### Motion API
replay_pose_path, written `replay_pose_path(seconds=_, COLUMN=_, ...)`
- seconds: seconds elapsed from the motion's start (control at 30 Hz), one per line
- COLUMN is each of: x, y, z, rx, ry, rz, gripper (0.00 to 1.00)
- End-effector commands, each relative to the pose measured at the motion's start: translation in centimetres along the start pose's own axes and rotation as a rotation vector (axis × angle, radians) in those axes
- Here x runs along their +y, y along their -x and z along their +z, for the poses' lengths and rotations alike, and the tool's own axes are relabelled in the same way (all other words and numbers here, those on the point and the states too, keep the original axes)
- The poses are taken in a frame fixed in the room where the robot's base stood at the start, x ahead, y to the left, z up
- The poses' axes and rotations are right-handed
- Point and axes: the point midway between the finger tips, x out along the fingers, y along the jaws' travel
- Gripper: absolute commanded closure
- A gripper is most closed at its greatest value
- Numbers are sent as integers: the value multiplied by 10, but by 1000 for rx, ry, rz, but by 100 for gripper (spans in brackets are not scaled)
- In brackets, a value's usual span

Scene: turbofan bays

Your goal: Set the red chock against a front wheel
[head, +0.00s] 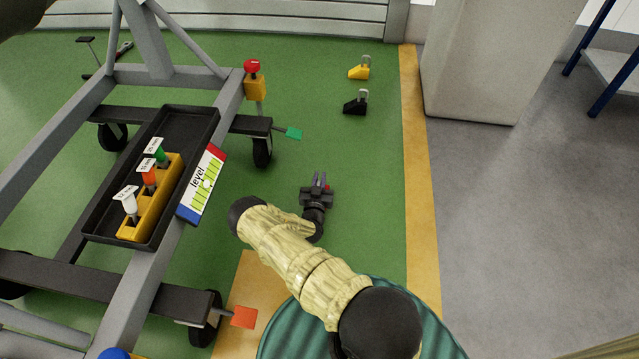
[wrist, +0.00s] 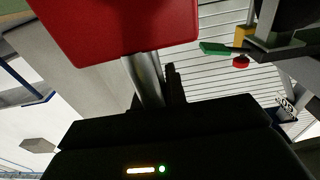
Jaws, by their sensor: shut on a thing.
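My gripper (head: 319,182) is shut on the metal post of the red chock (wrist: 115,25). In the head view the gripper is over the green floor, right of the grey stand (head: 172,215); only a small speck of red shows there. In the wrist view the chock is large, at the top, cut by the frame edge. A black wheel with a green pedal (head: 262,152) is up and left of my gripper. Another black wheel (head: 205,318) with an orange-red pedal is lower left. A farther wheel (head: 112,137) is partly hidden. The chock touches no wheel that I can see.
A yellow chock (head: 359,72) and a black chock (head: 355,108) stand on the green floor near the orange stripe (head: 416,150). A black tray (head: 98,228) on the stand holds a yellow rack. The floor between wheel and gripper is clear. A pale cabinet (head: 475,65) stands right.

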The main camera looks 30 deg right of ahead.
Motion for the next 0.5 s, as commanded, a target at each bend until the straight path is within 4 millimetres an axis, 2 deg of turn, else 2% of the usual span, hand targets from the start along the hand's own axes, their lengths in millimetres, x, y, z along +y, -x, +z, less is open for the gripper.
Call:
replay_pose_path(seconds=0.03, x=-1, y=0, z=6, rx=4, ry=-1, rz=-1, gripper=100)
replay_pose_path(seconds=0.43, x=0, y=0, z=8, rx=3, ry=-1, rz=0, gripper=100)
replay_pose_path(seconds=0.47, x=0, y=0, z=9, rx=1, ry=-1, rz=0, gripper=85)
replay_pose_path(seconds=0.5, x=0, y=0, z=8, rx=1, ry=-1, rz=0, gripper=77)
